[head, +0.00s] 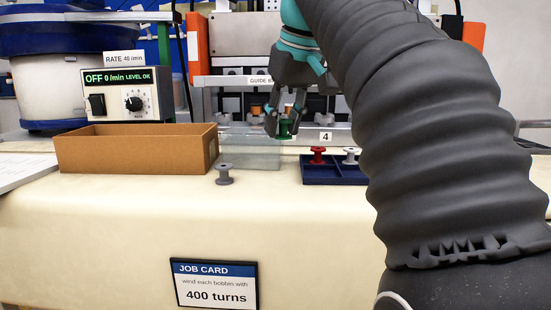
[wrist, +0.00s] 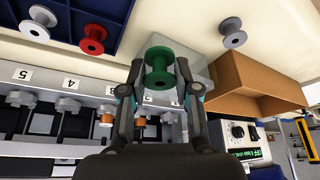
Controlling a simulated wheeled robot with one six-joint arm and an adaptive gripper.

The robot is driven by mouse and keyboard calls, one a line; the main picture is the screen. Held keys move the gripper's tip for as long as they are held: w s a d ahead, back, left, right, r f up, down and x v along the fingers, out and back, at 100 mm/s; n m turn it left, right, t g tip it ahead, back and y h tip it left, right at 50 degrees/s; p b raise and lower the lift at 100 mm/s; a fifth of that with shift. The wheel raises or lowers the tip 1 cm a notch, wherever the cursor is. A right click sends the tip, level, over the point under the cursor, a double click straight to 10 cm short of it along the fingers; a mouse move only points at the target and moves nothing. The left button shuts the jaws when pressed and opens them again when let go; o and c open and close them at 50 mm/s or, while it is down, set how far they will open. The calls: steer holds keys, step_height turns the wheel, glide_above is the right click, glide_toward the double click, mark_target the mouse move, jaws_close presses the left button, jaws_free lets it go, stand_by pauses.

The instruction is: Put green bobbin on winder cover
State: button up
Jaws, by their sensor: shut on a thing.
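The green bobbin (head: 285,128) is held upright between the fingertips of my gripper (head: 284,118). In the wrist view the green bobbin (wrist: 158,68) sits between the two fingers of my gripper (wrist: 157,80). The clear winder cover (head: 249,150) stands in front of the winder, just right of the cardboard box. The bobbin is over or beside the cover's right part; I cannot tell whether it touches the cover. In the wrist view part of the pale cover (wrist: 195,58) shows behind and right of the bobbin.
A blue tray (head: 335,180) holds a red bobbin (head: 318,155) and a white bobbin (head: 350,156). A grey bobbin (head: 224,174) stands on the table near the cardboard box (head: 135,152). A control box (head: 128,96) stands behind it. The front of the table is clear.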

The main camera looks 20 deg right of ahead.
mark_target(279, 174)
steer(key=shift+f+b, duration=0.75)
steer(key=shift+f, duration=2.7)
steer(key=shift+f, duration=0.1)
steer(key=o, duration=0.7)
steer(key=shift+o, duration=0.2)
steer(key=shift+s+r, duration=0.15)
steer(key=shift+r, duration=0.4)
steer(key=p+v, duration=0.1)
steer(key=v, duration=1)
